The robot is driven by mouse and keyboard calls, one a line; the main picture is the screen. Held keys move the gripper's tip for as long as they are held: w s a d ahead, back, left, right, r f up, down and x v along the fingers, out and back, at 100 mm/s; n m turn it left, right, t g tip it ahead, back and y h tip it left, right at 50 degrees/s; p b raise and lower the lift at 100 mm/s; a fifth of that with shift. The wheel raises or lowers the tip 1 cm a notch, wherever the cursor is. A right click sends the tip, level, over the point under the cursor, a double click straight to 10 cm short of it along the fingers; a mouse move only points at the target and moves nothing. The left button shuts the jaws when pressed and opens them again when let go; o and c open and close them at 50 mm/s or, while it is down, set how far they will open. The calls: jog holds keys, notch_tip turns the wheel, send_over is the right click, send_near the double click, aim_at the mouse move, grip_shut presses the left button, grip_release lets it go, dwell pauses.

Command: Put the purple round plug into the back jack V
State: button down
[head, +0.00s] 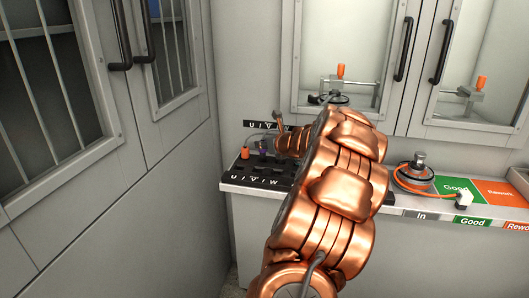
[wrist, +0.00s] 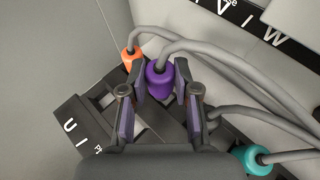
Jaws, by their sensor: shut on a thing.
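The purple round plug (wrist: 159,82) is held between the two fingers of my gripper (wrist: 160,92) in the wrist view, its grey cable curving off to the right. In the head view a small part of the purple plug (head: 263,152) shows beside my copper-coloured arm, above the black jack board (head: 238,178). The back label strip, partly hidden, reads U, V, W in the head view (head: 262,125); its V and W end shows in the wrist view (wrist: 250,22). The jack under the plug is hidden, so I cannot tell whether the plug is in it.
An orange plug (wrist: 131,58) stands left of the purple one, and a teal plug (wrist: 254,160) is at lower right. Grey cables cross the board's right side. A round motor (head: 416,172) with an orange cable sits on the counter near the green Good area (head: 455,186).

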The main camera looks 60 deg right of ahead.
aim_at(264, 151)
jog(key=shift+w+d+f, duration=0.15)
jog(key=shift+w+d, duration=0.25)
jog(key=shift+d, duration=0.15)
notch_tip(264, 151, down, 3)
jog(key=shift+a+f+b, duration=0.1)
jog(key=shift+f+b, duration=0.1)
jog(key=shift+b, duration=0.75)
jog(key=c, duration=1.1)
grip_release()
jog(key=shift+c, duration=0.2)
jog(key=shift+p+v, duration=1.4)
jog(key=shift+v, duration=4.65)
